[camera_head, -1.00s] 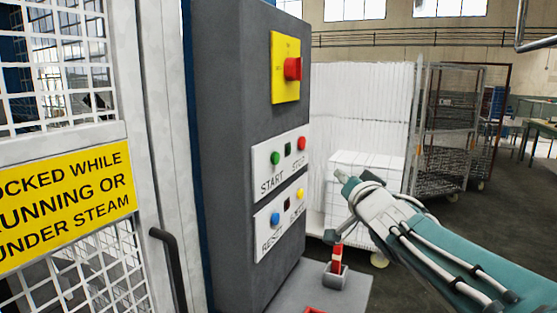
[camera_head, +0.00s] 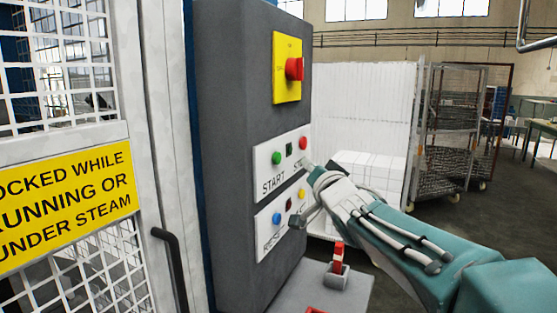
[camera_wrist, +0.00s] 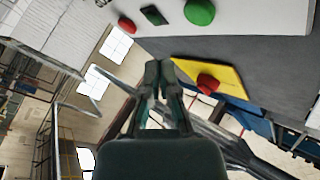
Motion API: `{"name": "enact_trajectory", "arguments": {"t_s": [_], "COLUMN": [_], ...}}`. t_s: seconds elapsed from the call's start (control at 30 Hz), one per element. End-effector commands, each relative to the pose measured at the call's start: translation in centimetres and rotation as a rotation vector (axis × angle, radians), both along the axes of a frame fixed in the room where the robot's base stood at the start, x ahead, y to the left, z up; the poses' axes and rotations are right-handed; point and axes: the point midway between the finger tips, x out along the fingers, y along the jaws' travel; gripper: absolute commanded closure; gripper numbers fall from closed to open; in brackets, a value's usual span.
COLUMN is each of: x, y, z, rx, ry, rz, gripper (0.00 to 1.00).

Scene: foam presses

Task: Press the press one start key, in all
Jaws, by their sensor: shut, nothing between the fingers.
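The green START key (camera_head: 277,158) sits at the left of the upper white key plate (camera_head: 268,181) on a grey control cabinet, with the word START below it. The green key also shows in the wrist view (camera_wrist: 200,11) at the top. My gripper (camera_head: 309,166) is shut and empty, in front of the plate's right end, to the right of the green key and below the red key. In the wrist view my shut fingertips (camera_wrist: 158,72) lie below the keys in the picture, apart from the green key. The head view does not clearly show whether the tips touch the panel.
The red STOP key (camera_head: 303,143) and a dark square (camera_head: 289,149) share the upper plate. The lower plate has a blue key (camera_head: 276,218) and a yellow key (camera_head: 301,193). A red knob (camera_head: 294,69) juts from a yellow plate above. A black door handle (camera_head: 171,268) stands left.

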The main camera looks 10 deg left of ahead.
Motion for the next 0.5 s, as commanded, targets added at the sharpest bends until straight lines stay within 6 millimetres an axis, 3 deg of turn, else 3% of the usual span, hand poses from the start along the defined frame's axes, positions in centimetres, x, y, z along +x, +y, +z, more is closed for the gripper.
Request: {"name": "enact_trajectory", "arguments": {"t_s": [0.23,0.5], "x": [1.0,1.3], "y": [2.7,3.6], "z": [0.0,0.0], "rx": [0.001,0.000], "ry": [0.001,0.001], "rz": [0.002,-0.001], "gripper": [1.00,1.00]}}
